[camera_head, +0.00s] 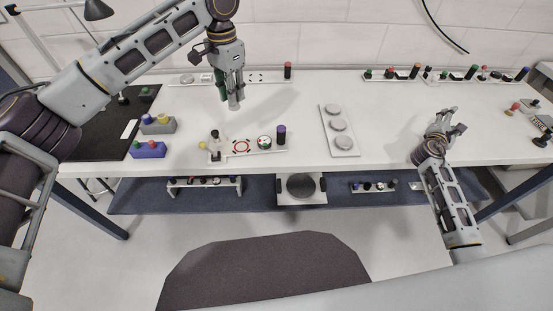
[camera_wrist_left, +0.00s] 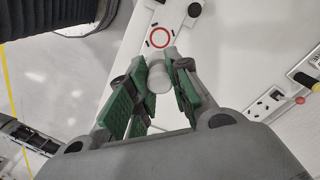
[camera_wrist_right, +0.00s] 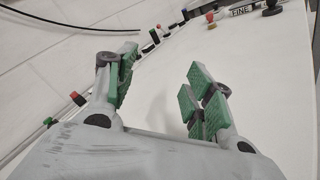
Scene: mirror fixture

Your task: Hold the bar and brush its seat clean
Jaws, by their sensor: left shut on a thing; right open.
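My left gripper (camera_head: 233,88) is shut on a grey round bar (camera_head: 234,102) and holds it above the table. In the left wrist view the bar (camera_wrist_left: 158,78) shows its rounded end between the green finger pads. A white fixture plate (camera_head: 222,154) with a red ring mark (camera_head: 241,146) lies nearer the table's front edge; the red ring (camera_wrist_left: 160,37) also shows in the left wrist view. A dark purple-topped cylinder (camera_head: 282,134) stands at the plate's right end. My right gripper (camera_head: 446,118) is open and empty above the right part of the table. I cannot identify a brush for certain.
A white plate with three grey discs (camera_head: 357,151) lies mid-table. Grey (camera_head: 158,125) and blue (camera_head: 148,150) blocks stand at the left. Strips with small coloured pieces (camera_head: 395,73) line the back. The white table (camera_head: 385,130) is clear between the disc plate and my right gripper.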

